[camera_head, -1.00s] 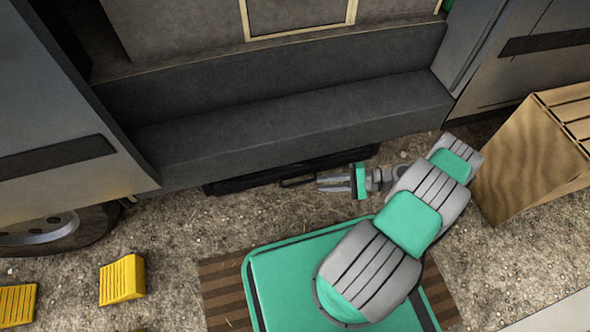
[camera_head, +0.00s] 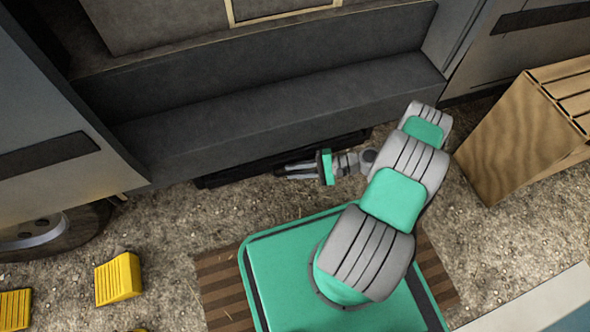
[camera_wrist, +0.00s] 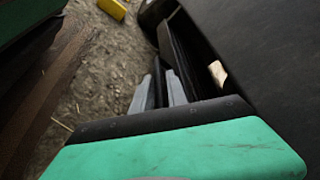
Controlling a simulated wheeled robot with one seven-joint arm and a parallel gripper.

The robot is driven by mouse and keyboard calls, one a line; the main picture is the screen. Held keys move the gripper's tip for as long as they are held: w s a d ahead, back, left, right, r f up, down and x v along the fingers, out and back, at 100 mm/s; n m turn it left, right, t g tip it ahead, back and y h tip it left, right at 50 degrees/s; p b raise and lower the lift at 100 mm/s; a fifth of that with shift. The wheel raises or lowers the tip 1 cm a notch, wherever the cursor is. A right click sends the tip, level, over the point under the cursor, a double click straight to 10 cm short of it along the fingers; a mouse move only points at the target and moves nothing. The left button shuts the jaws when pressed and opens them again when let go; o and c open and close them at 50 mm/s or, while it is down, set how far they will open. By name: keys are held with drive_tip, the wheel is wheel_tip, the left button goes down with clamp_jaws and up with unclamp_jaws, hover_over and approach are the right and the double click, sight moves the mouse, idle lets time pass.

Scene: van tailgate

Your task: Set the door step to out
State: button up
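The door step (camera_head: 222,175) is a low black slab tucked under the van's dark sill, with only its front strip showing in the head view. My gripper (camera_head: 284,171) is low at the step's front edge, its fingers pointing left along it. In the wrist view, my gripper's two grey fingers (camera_wrist: 161,90) are apart, with a thin dark bar (camera_wrist: 158,82) between them. It looks like the step's front handle. I cannot tell whether the fingers touch it. My own arm and the gripper hide part of the step.
A wooden crate (camera_head: 522,142) stands on the right, near my arm. Yellow wheel chocks (camera_head: 117,279) lie at the lower left, near the van's wheel (camera_head: 45,233). The gravel (camera_head: 185,222) in front of the step's left part is clear.

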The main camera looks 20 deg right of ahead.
clamp_jaws()
drive_tip(key=shift+w+d+r, duration=0.1)
idle(1.1)
